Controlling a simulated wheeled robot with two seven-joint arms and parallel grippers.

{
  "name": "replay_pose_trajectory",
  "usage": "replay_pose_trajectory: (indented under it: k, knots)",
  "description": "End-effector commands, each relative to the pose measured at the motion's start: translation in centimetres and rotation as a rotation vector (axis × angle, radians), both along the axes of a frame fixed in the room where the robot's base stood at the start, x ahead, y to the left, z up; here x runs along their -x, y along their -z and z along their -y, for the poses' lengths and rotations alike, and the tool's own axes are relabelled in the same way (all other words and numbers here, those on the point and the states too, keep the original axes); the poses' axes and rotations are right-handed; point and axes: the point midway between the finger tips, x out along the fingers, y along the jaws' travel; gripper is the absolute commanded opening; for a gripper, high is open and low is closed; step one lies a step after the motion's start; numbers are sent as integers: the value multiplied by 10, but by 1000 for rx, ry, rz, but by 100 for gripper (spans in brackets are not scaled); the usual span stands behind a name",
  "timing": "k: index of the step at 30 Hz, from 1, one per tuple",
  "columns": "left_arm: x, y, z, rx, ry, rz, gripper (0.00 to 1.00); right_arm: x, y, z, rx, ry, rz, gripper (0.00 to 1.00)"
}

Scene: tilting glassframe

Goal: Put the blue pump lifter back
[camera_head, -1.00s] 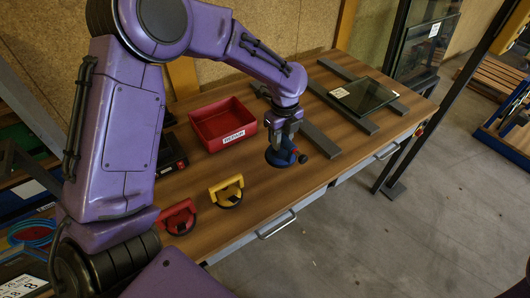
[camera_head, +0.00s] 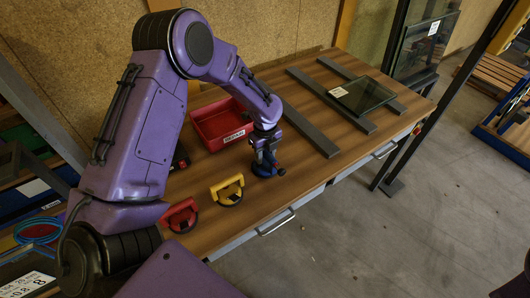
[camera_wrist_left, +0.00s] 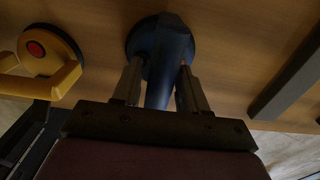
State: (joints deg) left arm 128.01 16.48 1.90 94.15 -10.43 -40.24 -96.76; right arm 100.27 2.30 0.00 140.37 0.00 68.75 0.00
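The blue pump lifter (camera_head: 264,172) is at the wooden table top, to the right of the yellow pump lifter (camera_head: 228,191) and the red pump lifter (camera_head: 180,216). Its round cup looks down on the wood; I cannot tell whether it bears fully on it. My left gripper (camera_head: 266,153) is above it, fingers pointing down. In the left wrist view the blue lifter (camera_wrist_left: 163,36) has its handle between the two fingers, which look closed on it. The yellow lifter (camera_wrist_left: 40,50) also shows there at the upper left. My right gripper is not in view.
A red bin (camera_head: 216,124) stands behind the lifters on the table (camera_head: 310,173). Dark grey bars (camera_head: 312,130) lie to the right, with a glass pane (camera_head: 362,95) on some of them. Bare wood lies between the blue lifter and the nearest bar.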

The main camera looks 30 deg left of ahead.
Motion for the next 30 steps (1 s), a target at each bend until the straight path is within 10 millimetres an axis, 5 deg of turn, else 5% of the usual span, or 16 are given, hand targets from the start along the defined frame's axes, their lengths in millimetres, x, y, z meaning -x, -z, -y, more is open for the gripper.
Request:
replay_pose_trajectory:
  k: [12, 24, 30]
  knots:
    - [-1, -9, 0, 1, -1, 2, 57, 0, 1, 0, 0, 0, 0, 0]
    - [-1, -102, 0, 1, -1, 4, 57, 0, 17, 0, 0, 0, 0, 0]
    - [0, -123, 0, 0, -1, 1, 57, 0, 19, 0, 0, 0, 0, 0]
